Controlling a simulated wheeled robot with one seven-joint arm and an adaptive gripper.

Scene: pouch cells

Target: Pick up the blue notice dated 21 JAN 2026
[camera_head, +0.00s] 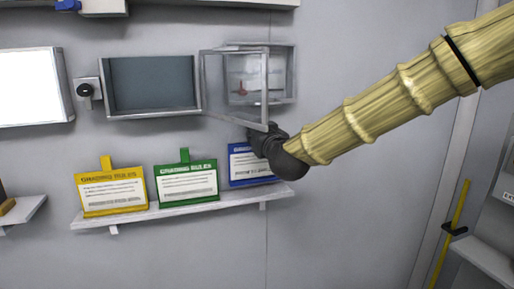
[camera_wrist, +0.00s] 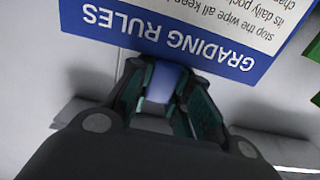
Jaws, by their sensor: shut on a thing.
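The blue notice (camera_head: 243,172) is headed "GRADING RULES" and stands at the right end of the wall shelf. My gripper (camera_head: 257,137) is at its upper right and hides part of it. In the wrist view the blue notice (camera_wrist: 150,32) shows upside down with its heading towards me. My gripper (camera_wrist: 165,80) is shut on the blue tab (camera_wrist: 164,84) at the notice's heading edge. No date is legible. I cannot tell if the notice still rests on the shelf.
A yellow notice (camera_head: 112,192) and a green notice (camera_head: 186,183) stand to the left on the shelf (camera_head: 158,213). Just above my gripper, a clear-doored box (camera_head: 268,62) has its door frame (camera_head: 231,88) swung open. A grey-framed panel (camera_head: 150,83) hangs left of it.

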